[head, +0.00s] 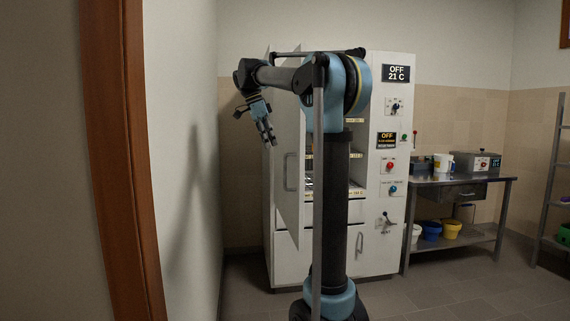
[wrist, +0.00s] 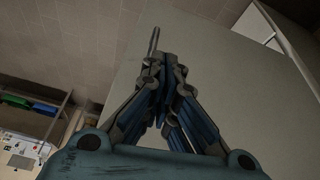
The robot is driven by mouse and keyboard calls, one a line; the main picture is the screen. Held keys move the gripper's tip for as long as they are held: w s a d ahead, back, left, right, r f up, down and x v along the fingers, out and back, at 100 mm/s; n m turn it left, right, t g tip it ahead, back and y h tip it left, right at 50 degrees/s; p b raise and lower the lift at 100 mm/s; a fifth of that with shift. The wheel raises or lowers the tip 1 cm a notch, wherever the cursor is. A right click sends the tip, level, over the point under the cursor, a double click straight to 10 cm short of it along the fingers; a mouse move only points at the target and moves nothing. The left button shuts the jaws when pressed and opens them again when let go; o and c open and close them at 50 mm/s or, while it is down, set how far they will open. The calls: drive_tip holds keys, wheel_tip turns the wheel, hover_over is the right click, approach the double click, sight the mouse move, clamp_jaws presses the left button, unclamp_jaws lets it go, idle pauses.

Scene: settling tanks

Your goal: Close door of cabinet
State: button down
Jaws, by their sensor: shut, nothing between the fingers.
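The tall white cabinet (head: 380,225) stands against the back wall. Its upper door (head: 287,212) is swung open toward me at the left, with a vertical bar handle (head: 290,172) on the face I see. Shelves inside show behind my arm, which hides part of the opening. My gripper (head: 271,138) is shut and empty, pointing down near the left of the door above the handle level; I cannot tell whether it touches. In the wrist view my gripper (wrist: 164,62) is closed before a plain pale panel (wrist: 225,75), apparently the door.
A white wall and brown door frame (head: 128,150) are close at the left. A metal table (head: 460,181) with a drawer stands right of the cabinet, with buckets (head: 452,229) below. A shelf rack (head: 551,190) is at the far right. Floor is clear before the table.

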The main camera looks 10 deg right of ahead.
sight(286, 160)
drive_tip(key=shift+m, duration=0.5)
drive_tip(key=shift+w+d+f, duration=0.35)
drive_tip(key=shift+d+f, duration=0.75)
drive_tip(key=shift+f, duration=0.25)
drive_tip(key=shift+w+d+f, duration=0.35)
drive_tip(key=shift+d+f, duration=0.8)
drive_tip(key=shift+f, duration=0.2)
drive_tip(key=shift+w+d+f, duration=0.35)
drive_tip(key=shift+d+f, duration=0.75)
drive_tip(key=shift+f, duration=0.25)
